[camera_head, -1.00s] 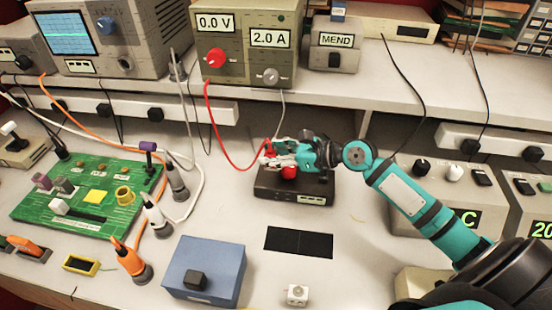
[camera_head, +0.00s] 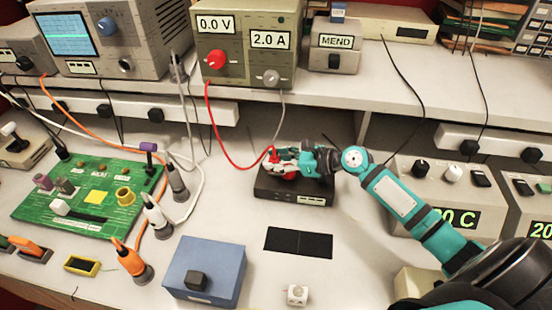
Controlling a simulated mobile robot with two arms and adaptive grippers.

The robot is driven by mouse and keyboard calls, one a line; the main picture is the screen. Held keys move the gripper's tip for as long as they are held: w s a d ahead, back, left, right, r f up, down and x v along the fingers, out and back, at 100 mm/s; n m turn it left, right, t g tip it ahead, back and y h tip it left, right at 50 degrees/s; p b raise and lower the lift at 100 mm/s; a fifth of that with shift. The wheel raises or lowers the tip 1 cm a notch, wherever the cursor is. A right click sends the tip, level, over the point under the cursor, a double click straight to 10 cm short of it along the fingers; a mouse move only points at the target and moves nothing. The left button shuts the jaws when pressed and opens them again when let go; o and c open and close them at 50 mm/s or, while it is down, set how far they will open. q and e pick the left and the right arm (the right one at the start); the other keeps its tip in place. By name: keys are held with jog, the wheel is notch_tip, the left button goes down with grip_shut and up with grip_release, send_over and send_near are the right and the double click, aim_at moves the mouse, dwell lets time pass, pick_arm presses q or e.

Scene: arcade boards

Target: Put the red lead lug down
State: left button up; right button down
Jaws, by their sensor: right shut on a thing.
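The red lead (camera_head: 226,158) runs from the power supply (camera_head: 245,60) down to my right gripper (camera_head: 281,163). My right gripper is shut on the lead's end, the red lug, which the fingers mostly hide. It is over the back left part of a low black box (camera_head: 264,193) on the bench. A red part on top of the box shows only partly under the gripper. I cannot tell whether the lug touches it. My left gripper is not in view.
A green board (camera_head: 85,195) and several probes stand at left. The bench right of the pad is mostly clear.

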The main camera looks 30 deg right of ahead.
jog(key=shift+f, duration=0.3)
jog(key=c, duration=1)
grip_release()
jog(key=shift+r, duration=0.2)
jog(key=b+v, duration=0.2)
jog(key=v, duration=1)
jog(key=shift+r, duration=0.45)
